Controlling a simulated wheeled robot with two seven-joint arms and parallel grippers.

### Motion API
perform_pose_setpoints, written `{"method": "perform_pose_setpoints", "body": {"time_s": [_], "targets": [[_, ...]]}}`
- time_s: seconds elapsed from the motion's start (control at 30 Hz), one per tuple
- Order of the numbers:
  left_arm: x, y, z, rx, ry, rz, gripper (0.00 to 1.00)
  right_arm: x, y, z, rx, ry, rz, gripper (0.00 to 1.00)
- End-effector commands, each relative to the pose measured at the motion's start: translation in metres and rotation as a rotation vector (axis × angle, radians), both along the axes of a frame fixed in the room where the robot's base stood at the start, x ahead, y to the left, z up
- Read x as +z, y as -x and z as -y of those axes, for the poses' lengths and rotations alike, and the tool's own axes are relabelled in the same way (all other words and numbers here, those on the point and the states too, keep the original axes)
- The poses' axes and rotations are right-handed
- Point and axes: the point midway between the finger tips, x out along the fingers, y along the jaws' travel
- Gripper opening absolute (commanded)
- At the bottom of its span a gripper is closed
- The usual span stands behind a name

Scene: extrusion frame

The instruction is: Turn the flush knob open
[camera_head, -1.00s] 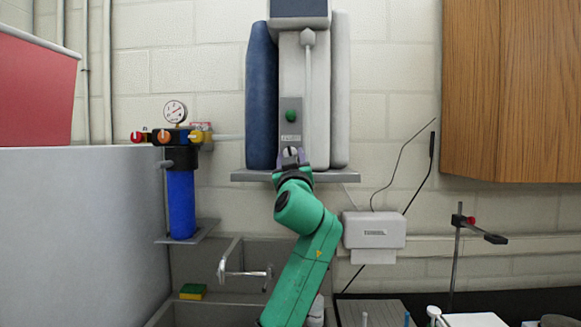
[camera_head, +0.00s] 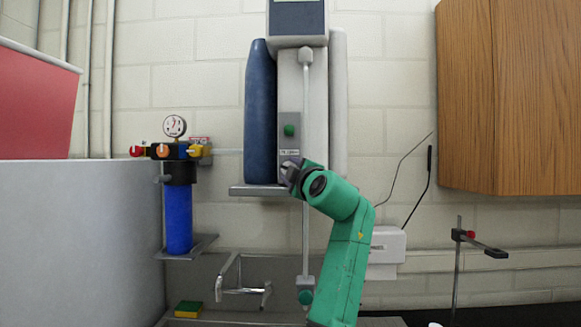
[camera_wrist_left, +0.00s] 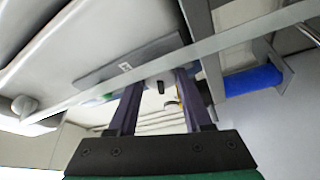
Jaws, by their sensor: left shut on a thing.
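The purifier's grey control panel (camera_head: 289,143) stands upright on the wall unit, with a green knob (camera_head: 289,130) and a small label (camera_head: 288,151) below it. My left gripper (camera_head: 289,171) is at the panel's lower end, just under the label. It is shut on the flush knob, which its fingers largely hide in the head view. In the left wrist view, the two dark fingers (camera_wrist_left: 158,84) reach up to the panel (camera_wrist_left: 130,62), and a small grey knob part (camera_wrist_left: 161,85) shows between them. The knob's exact angle cannot be read. My right gripper is out of view.
A blue cylinder (camera_head: 261,115) flanks the panel on the left, above a grey shelf (camera_head: 258,190). A gauge and filter (camera_head: 180,220) hang further left. A sink faucet (camera_head: 240,275) is below. A paper dispenser (camera_head: 388,246) and wooden cabinet (camera_head: 515,100) are right.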

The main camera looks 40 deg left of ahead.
Motion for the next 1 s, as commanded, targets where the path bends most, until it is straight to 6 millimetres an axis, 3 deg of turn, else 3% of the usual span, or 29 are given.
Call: {"method": "perform_pose_setpoints", "body": {"time_s": [0.5, 1.0], "targets": [[0.003, -0.001, 0.000, 0.000, 0.280, 0.210, 0.00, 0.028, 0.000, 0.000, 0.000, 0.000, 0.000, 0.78], [0.002, 0.000, 0.000, -0.001, 0.328, 0.247, 0.00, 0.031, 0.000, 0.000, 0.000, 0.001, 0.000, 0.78]]}}
